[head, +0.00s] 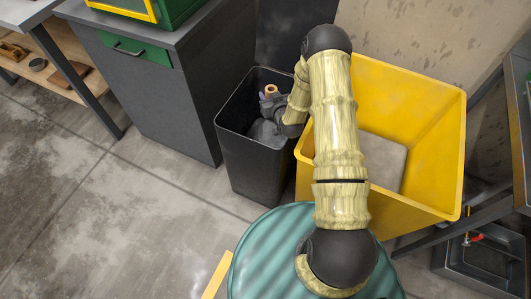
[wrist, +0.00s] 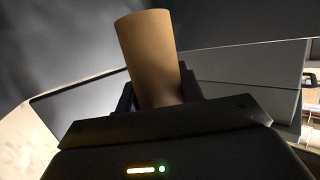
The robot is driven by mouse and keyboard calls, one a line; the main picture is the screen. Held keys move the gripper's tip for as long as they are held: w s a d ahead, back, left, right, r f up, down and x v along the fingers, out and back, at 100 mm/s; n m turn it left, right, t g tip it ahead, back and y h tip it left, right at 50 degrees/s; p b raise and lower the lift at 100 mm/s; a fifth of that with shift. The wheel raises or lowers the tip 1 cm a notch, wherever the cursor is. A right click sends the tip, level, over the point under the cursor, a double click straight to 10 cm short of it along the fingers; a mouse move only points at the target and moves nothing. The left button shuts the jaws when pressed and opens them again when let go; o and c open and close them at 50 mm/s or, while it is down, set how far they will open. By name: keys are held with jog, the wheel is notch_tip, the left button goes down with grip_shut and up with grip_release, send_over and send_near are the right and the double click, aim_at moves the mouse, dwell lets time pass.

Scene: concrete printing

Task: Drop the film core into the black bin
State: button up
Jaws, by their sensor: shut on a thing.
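The film core (head: 271,90) is a small tan cardboard-coloured tube. In the wrist view the film core (wrist: 147,50) stands up between the fingers, tilted slightly. My gripper (head: 268,103) is shut on it; in the wrist view my gripper (wrist: 158,92) clasps its lower end. The black bin (head: 252,168) is tall and open at the top. In the head view my gripper and the core appear over the bin's opening, within its rim. Their exact height against the rim is hard to tell. My arm covers part of the bin's right side.
A large yellow bin (head: 420,205) with a grey slab (head: 383,160) inside stands right of the black bin, under my arm. A grey cabinet (head: 160,105) with a green drawer stands to the left. A green round drum top (head: 265,255) is in front. Floor at left is clear.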

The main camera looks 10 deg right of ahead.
jog(key=o, duration=1.1)
jog(key=shift+c, duration=0.2)
jog(key=shift+r, duration=0.15)
notch_tip(320, 180, up, 10)
jog(key=shift+f+p, duration=0.15)
jog(key=shift+p, duration=0.65)
